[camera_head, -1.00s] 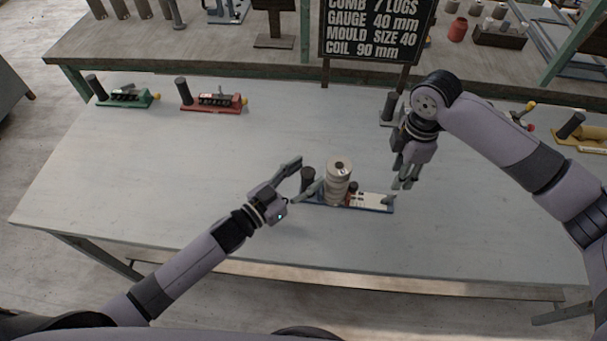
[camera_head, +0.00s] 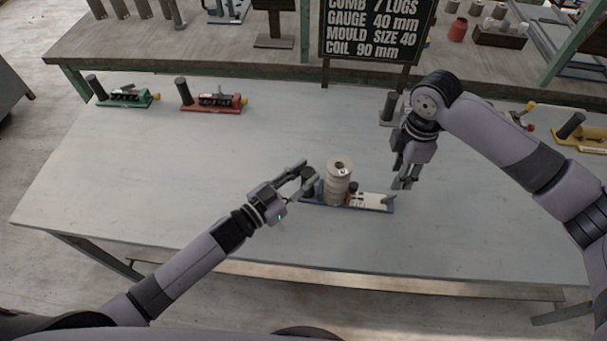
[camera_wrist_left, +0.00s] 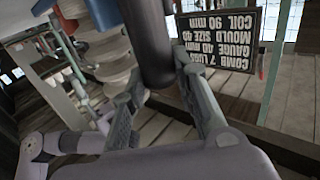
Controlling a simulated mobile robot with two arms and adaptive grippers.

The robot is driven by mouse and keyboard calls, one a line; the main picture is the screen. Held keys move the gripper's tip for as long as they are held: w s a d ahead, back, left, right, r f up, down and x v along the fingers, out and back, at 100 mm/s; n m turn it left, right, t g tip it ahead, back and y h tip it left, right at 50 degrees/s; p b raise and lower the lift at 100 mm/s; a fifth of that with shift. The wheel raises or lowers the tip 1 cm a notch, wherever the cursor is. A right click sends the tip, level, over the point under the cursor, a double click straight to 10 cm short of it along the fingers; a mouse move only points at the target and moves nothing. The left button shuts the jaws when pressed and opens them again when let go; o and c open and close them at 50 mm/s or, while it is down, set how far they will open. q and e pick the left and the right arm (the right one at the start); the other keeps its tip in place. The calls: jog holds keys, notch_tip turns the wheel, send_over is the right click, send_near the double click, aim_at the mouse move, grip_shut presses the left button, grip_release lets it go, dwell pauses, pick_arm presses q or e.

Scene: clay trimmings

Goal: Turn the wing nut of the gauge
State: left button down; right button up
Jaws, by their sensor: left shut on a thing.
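The gauge has a blue base (camera_head: 318,204) and lies on the pale table in front of me. A dark upright post (camera_head: 308,174) stands at its left end. A stack of pale grey-beige rings (camera_head: 338,184) stands beside the post. A small grey piece (camera_head: 388,199), possibly the wing nut, is at the right end. My left gripper (camera_head: 306,182) is shut on the dark post, which also shows between the fingers in the left wrist view (camera_wrist_left: 152,45). My right gripper (camera_head: 403,184) points down just above the right end; its finger gap is too small to judge.
A green-based device (camera_head: 125,99) and a red-based one (camera_head: 212,104) stand at the table's back left. A yellow device (camera_head: 582,134) is at the right. A black sign (camera_head: 372,30) stands behind. The table's left and front are clear.

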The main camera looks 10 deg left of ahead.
aim_at(390, 196)
jog(key=shift+c, duration=0.8)
notch_tip(390, 196, down, 10)
jog(key=n, duration=0.4)
jog(key=shift+r+n, duration=0.15)
jog(key=shift+n, duration=0.15)
grip_shut()
jog(key=shift+w, duration=0.1)
dwell(0.3)
